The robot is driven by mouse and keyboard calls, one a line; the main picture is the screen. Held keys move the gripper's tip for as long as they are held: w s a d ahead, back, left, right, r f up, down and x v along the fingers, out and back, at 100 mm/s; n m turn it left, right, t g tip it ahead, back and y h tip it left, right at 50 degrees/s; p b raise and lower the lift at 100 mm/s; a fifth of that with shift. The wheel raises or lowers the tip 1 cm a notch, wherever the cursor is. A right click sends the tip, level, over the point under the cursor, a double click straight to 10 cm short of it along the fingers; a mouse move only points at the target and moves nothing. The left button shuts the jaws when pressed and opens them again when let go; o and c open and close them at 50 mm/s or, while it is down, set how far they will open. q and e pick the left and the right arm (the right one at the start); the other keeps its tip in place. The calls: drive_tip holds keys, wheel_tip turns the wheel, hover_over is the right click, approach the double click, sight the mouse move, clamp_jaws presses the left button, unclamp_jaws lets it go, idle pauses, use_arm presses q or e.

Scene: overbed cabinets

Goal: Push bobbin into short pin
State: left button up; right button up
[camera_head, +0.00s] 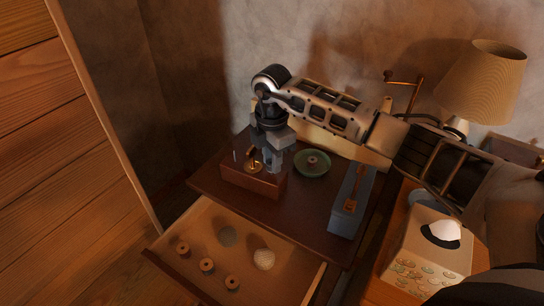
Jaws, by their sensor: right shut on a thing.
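A reddish-brown wooden block (243,181) stands on the left part of the dark tabletop. A thin upright pin (235,155) shows at its left end. A small brown and brass piece (253,162), which looks like a bobbin over a brass base, is at the block's top, just left of my right gripper's fingers. My right gripper (271,161) points down over the block's right part. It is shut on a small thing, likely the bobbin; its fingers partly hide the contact. I cannot tell whether the bobbin is on a pin. My left gripper is not in view.
A green dish (312,164) and a blue-grey box (345,217) stand to the right. A lamp (483,82) and tissue box (426,255) are farther right.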

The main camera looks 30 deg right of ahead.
drive_tip(key=shift+f+b, duration=0.5)
drive_tip(key=shift+f, duration=0.4)
drive_tip(key=o, duration=1)
wheel_tip(320, 180, up, 16)
